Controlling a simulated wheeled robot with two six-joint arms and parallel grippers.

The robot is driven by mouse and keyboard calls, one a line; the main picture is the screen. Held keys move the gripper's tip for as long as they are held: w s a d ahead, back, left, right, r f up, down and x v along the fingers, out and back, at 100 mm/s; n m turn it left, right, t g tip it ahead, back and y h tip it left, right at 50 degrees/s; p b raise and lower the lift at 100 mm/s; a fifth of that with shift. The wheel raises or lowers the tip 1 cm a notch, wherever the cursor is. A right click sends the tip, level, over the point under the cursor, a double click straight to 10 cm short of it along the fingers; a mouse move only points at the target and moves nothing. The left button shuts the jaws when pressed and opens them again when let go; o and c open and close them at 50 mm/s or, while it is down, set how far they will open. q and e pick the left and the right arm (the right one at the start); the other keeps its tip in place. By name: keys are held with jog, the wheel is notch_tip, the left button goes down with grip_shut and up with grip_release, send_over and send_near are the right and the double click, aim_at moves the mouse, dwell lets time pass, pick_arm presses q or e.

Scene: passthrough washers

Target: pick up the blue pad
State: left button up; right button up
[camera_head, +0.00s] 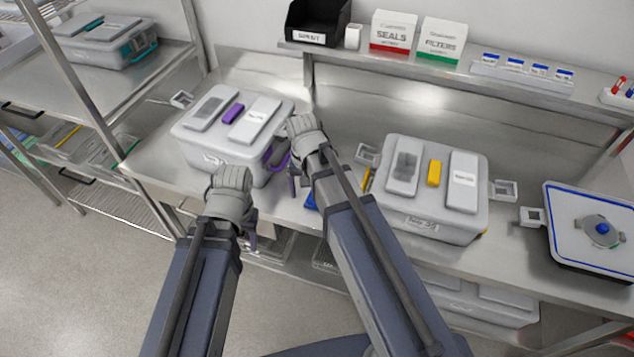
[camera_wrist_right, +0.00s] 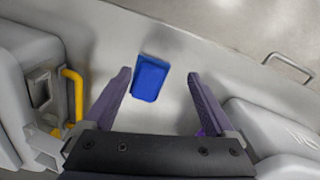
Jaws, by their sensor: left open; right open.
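The blue pad (camera_wrist_right: 151,77) lies flat on the steel bench top, near its front edge. In the head view only a small part of the blue pad (camera_head: 311,201) shows beside my right arm, which hides the rest. My right gripper (camera_wrist_right: 159,75) is open and empty, its purple fingers spread to either side of the pad in the wrist view. In the head view my right gripper (camera_head: 293,182) is between the two grey boxes, pointing down. My left gripper (camera_head: 248,230) is open at the bench's front edge, mostly hidden behind its own wrist.
A grey box (camera_head: 222,150) with purple parts stands left of the right gripper. A grey box (camera_head: 424,215) with yellow parts stands to its right. A blue-rimmed tray (camera_head: 560,245) is at the far right. A shelf (camera_head: 420,75) with cartons runs along the back.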

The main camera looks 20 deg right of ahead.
jog(key=w+d+r+m, duration=0.1)
jog(key=w+d+r+m+p, duration=0.1)
jog(key=w+d, duration=0.1)
jog(key=shift+w+d+r, duration=0.15)
jog(key=shift+r, duration=0.25)
jog(key=shift+w+d+m, duration=0.2)
jog(key=shift+d+m, duration=0.1)
jog(key=shift+m, duration=0.1)
jog(key=f+b, duration=0.7)
jog(key=f, duration=0.1)
jog(key=shift+s+a+b, duration=0.15)
jog(key=shift+a+b, duration=0.1)
jog(key=shift+b, duration=0.15)
pick_arm(q)
notch_tip(320, 180, down, 5)
jog(key=shift+f, duration=0.1)
pick_arm(e)
jog(key=shift+c, duration=0.2)
grip_shut()
jog(key=shift+r, duration=0.15)
pick_arm(q)
notch_tip(320, 180, up, 10)
jog(key=p, duration=1)
pick_arm(e)
notch_tip(320, 180, up, 10)
